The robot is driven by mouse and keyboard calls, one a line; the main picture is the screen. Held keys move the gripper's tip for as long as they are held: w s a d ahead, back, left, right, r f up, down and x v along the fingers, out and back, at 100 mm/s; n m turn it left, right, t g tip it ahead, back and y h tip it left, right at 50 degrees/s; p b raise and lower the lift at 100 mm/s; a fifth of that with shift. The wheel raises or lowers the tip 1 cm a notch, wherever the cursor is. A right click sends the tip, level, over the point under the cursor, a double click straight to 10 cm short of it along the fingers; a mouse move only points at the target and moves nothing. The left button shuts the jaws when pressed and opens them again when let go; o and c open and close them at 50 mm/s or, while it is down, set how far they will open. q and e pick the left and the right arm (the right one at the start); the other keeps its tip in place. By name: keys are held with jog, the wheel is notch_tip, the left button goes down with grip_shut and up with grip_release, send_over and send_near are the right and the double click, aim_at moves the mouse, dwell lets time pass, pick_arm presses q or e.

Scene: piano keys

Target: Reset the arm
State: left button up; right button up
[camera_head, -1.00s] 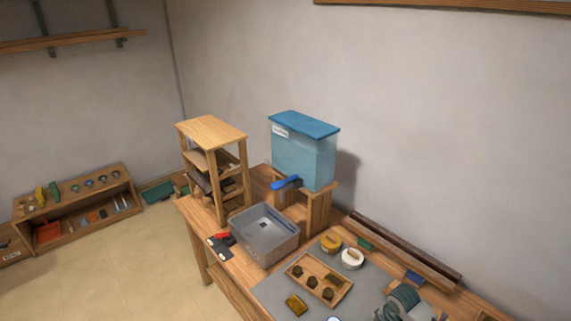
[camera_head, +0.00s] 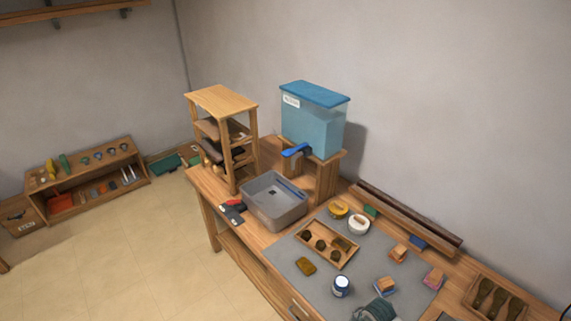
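A dark grey-green ridged part (camera_head: 376,309) shows at the bottom edge, over the front of the grey mat. It seems to be the end of my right arm. It is cut off by the frame, and no fingertips can be made out, so I cannot tell whether the gripper is open or shut. My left gripper and arm are not in view.
A grey bin (camera_head: 275,213), a shelf rack (camera_head: 224,101) and a blue-lidded container (camera_head: 313,128) stand behind.

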jog(key=s+a+f+m+t, duration=0.1)
jog(key=s+a+f+m, duration=0.1)
jog(key=s+a+m, duration=0.65)
jog(key=s+d+r+m, duration=0.2)
jog(key=s+d+m, duration=0.5)
jog(key=s, duration=0.4)
notch_tip(320, 180, down, 29)
jog(key=s+b, duration=0.2)
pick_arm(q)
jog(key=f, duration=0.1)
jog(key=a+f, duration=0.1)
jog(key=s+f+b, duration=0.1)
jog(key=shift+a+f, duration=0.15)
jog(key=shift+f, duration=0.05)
pick_arm(e)
jog(key=s+d+f+g+h, duration=0.1)
jog(key=s+d+f, duration=0.1)
jog(key=s+f, duration=1.4)
jog(key=shift+s+d+f+g, duration=0.3)
jog(key=shift+s+f+g, duration=0.1)
jog(key=shift+s, duration=0.3)
jog(key=shift+d, duration=0.15)
